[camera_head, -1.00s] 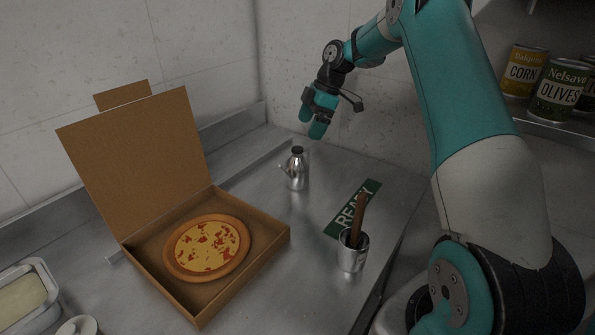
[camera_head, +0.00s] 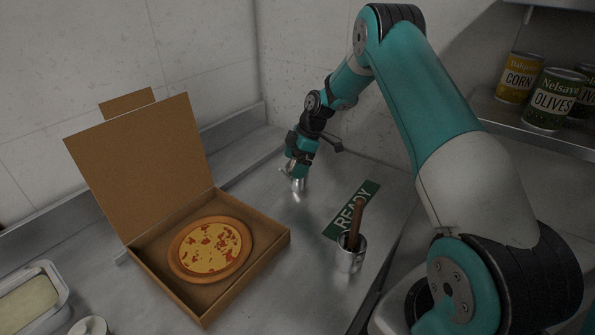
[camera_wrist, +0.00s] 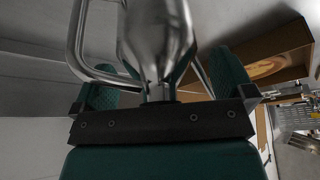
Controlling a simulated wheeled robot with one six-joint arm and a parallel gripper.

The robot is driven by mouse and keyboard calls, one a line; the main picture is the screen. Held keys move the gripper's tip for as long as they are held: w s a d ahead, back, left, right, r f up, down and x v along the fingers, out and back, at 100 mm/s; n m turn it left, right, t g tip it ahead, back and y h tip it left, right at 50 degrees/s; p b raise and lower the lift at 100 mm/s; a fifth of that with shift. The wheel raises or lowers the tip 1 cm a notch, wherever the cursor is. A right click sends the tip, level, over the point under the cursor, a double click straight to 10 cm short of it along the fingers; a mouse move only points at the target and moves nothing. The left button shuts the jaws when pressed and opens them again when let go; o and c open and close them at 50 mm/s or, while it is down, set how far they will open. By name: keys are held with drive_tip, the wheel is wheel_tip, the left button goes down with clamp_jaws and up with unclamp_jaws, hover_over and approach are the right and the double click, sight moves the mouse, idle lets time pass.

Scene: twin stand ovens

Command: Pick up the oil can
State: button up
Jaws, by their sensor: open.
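The oil can is a small shiny metal can (camera_head: 298,186) on the steel counter. In the head view my gripper (camera_head: 297,170) is lowered over it and hides its top; only the lower body and part of the spout show. In the wrist view the can (camera_wrist: 157,40) fills the top middle, with its handle or spout curving at the left. Its narrow part lies between my two teal fingers, one on each side. My gripper (camera_wrist: 160,88) is open, with the can between the fingers. I cannot tell whether either finger touches it.
An open pizza box (camera_head: 255,243) with a pizza (camera_head: 211,247) stands to the left. A metal cup (camera_head: 351,258) with a brown handle in it stands to the right, by a green READY sign (camera_head: 343,222). A shelf at right holds cans (camera_head: 553,98).

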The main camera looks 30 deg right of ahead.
drive_tip(key=shift+c, duration=0.5)
drive_tip(key=c, duration=0.9)
drive_tip(key=shift+r, duration=0.1)
drive_tip(key=shift+c, duration=0.2)
